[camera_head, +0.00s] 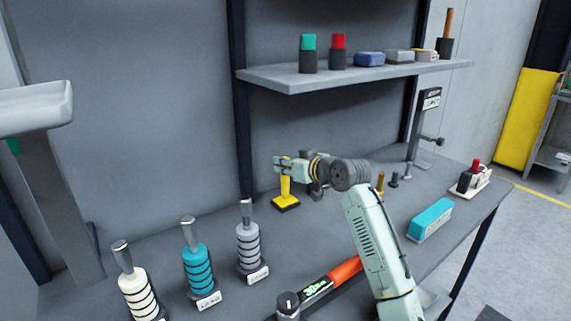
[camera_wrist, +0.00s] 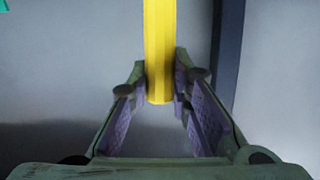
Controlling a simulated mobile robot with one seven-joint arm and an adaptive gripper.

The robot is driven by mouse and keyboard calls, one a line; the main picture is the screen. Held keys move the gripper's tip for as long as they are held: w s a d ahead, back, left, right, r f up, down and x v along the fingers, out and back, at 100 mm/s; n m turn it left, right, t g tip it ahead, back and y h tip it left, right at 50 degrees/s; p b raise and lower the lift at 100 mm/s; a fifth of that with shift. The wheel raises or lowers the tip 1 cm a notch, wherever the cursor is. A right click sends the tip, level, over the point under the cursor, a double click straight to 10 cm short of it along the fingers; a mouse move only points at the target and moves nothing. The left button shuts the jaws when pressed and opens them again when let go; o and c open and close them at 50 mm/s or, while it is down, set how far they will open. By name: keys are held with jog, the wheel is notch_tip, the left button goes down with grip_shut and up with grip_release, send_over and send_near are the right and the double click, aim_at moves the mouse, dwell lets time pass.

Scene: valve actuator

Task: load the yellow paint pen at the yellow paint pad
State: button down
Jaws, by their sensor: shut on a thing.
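My gripper (camera_head: 281,166) is shut on the yellow paint pen (camera_head: 285,184), which is upright below the fingers. The yellow paint pad (camera_head: 286,204), a low block with a yellow top and dark base, stands on the bench directly under the pen. The pen's lower end appears to meet the pad; exact contact is hard to tell. In the wrist view, the pen (camera_wrist: 160,40) runs between both fingers, with its end near the purple finger pads. The paint pad is not visible in the wrist view.
Handled cylinders in cream (camera_head: 138,290), teal (camera_head: 198,268) and grey (camera_head: 248,246) stand at the front left. An orange-handled tool with a display (camera_head: 318,290) lies near my arm. A teal block (camera_head: 430,219) lies right. A shelf (camera_head: 300,82) with several items hangs above.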

jog(key=shift+f, duration=0.45)
dwell(0.6)
jog(key=shift+r, duration=0.1)
jog(key=shift+r, duration=3.45)
jog(key=shift+s, duration=0.1)
